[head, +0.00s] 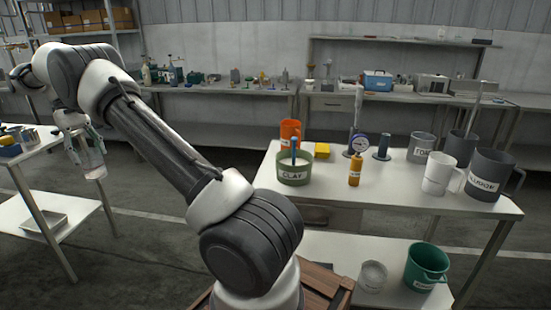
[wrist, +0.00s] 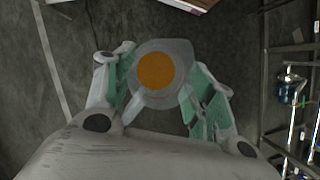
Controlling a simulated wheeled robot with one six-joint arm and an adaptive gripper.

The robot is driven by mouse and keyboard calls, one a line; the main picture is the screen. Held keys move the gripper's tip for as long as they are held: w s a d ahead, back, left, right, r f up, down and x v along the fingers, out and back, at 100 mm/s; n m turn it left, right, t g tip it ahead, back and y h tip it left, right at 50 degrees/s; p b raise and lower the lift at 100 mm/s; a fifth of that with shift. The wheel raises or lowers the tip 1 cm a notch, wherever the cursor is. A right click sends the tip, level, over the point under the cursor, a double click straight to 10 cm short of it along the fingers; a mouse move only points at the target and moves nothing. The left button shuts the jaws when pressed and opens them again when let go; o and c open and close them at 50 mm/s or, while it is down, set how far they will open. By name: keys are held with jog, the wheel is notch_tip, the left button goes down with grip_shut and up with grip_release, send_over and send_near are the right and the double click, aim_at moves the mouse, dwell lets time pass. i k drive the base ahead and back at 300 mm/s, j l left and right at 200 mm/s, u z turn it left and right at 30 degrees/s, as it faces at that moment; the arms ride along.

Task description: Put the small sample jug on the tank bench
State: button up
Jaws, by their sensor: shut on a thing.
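My gripper (head: 86,148) is at the far left in the head view, beside the right edge of the left bench. It is shut on a small pale jug (head: 93,163), which hangs roughly upright over the floor side of that bench. In the wrist view my gripper (wrist: 160,95) has its green-padded fingers on both sides of the jug (wrist: 182,48), seen from above with a round orange surface inside. The labels do not show which bench is the tank bench.
The left bench (head: 48,165) holds several small items and has a lower shelf with a tray (head: 44,221). The right bench (head: 395,192) carries a green CLAY tub (head: 296,172), an orange jug (head: 290,129), a white jug (head: 437,175) and large grey jugs. Open floor lies between the benches.

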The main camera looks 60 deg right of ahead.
aim_at(385, 177)
jog(key=i+z, duration=0.15)
jog(key=z, duration=0.3)
jog(key=i+z, duration=0.15)
jog(key=z, duration=0.35)
jog(key=i+j+z, duration=0.1)
jog(key=z, duration=0.35)
jog(key=i+j+z, duration=0.15)
jog(key=z, duration=0.35)
jog(key=i, duration=0.05)
